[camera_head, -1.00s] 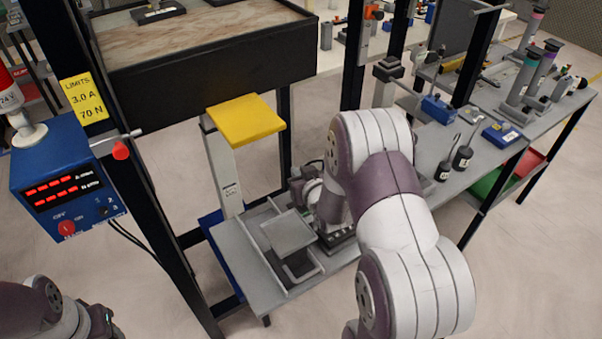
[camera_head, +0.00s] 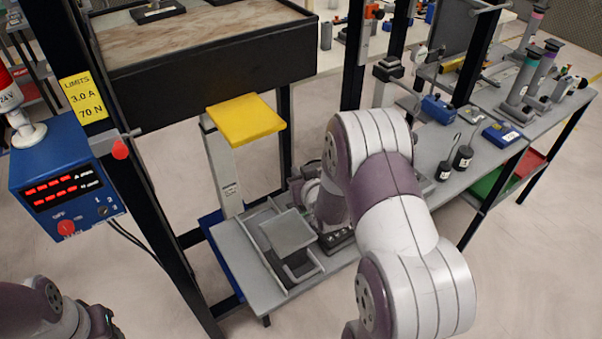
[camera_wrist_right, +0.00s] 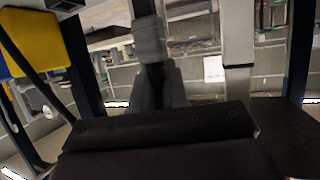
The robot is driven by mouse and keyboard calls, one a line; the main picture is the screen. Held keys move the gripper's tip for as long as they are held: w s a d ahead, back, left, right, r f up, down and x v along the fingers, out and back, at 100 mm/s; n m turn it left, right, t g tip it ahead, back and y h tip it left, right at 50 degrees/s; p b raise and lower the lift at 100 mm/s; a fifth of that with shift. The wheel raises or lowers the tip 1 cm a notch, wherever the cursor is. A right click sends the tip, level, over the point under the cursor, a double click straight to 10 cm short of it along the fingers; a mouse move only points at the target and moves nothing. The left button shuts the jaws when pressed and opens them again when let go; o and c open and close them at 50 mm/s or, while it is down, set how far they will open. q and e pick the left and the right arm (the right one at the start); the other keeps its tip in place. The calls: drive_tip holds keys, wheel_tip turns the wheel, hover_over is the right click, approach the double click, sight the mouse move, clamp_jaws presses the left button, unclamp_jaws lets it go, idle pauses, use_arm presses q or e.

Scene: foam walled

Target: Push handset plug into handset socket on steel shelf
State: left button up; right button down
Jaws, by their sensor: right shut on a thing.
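The steel shelf (camera_head: 240,262) is the low grey shelf in the middle of the head view. My right arm reaches down over its right part and hides most of my right gripper there. In the right wrist view my right gripper (camera_wrist_right: 158,85) is shut on a grey block-like piece (camera_wrist_right: 150,40), which I take for the handset plug. I cannot make out the handset socket, nor whether the piece touches anything. Part of my left arm shows at the lower left of the head view, but its gripper is not visible.
A raised grey plate (camera_head: 287,231) is on the shelf left of my right arm. A blue power box (camera_head: 68,178) is at left. A side bench (camera_head: 425,150) with several items is at right.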

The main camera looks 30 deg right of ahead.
drive_tip(key=shift+f+b, duration=1.25)
drive_tip(key=shift+f, duration=0.15)
drive_tip(key=c, duration=1.1)
unclamp_jaws()
drive_tip(key=shift+o, duration=0.2)
drive_tip(key=shift+r, duration=0.1)
drive_tip(key=shift+r, duration=0.4)
drive_tip(key=s+d+r+p, duration=0.2)
drive_tip(key=s+d+r, duration=0.3)
drive_tip(key=s+r, duration=0.5)
drive_tip(key=shift+s+d, duration=0.15)
drive_tip(key=shift+d, duration=0.1)
